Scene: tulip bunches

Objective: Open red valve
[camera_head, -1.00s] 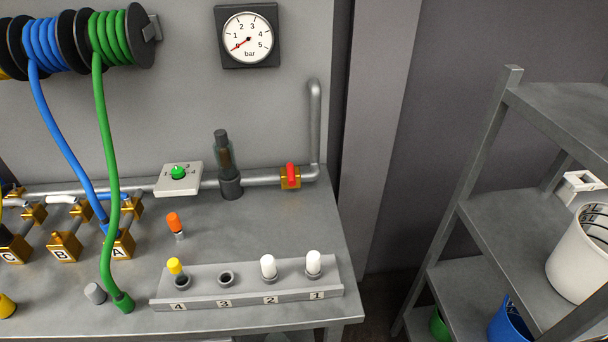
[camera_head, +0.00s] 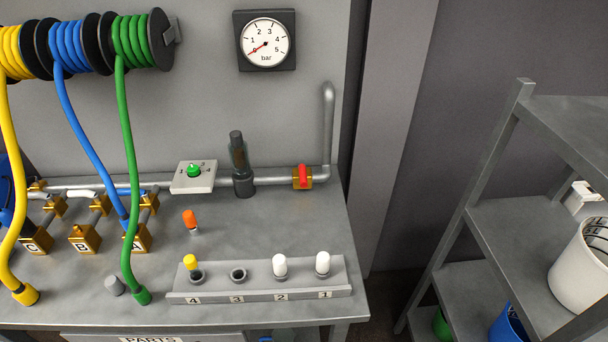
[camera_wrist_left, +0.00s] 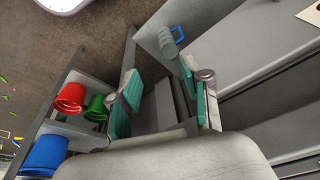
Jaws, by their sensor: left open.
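The red valve (camera_head: 303,176) is a red handle on a brass body, set in the grey pipe (camera_head: 270,181) at the back right of the bench. The handle stands upright in the picture, across the run of the horizontal pipe. The pressure gauge (camera_head: 265,40) on the wall above has its red needle near 0 bar. My left gripper (camera_wrist_left: 155,100) shows only in the left wrist view. Its teal-padded fingers are apart with nothing between them, and the valve is not seen there. My right gripper is in neither view.
A green-knobbed selector (camera_head: 194,171) and a dark upright cylinder (camera_head: 241,165) stand left of the valve. A numbered rack (camera_head: 260,284) holds white and yellow capped pieces in front. Hoses hang at left. A grey shelf (camera_head: 520,220) with buckets stands at right, beyond a gap.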

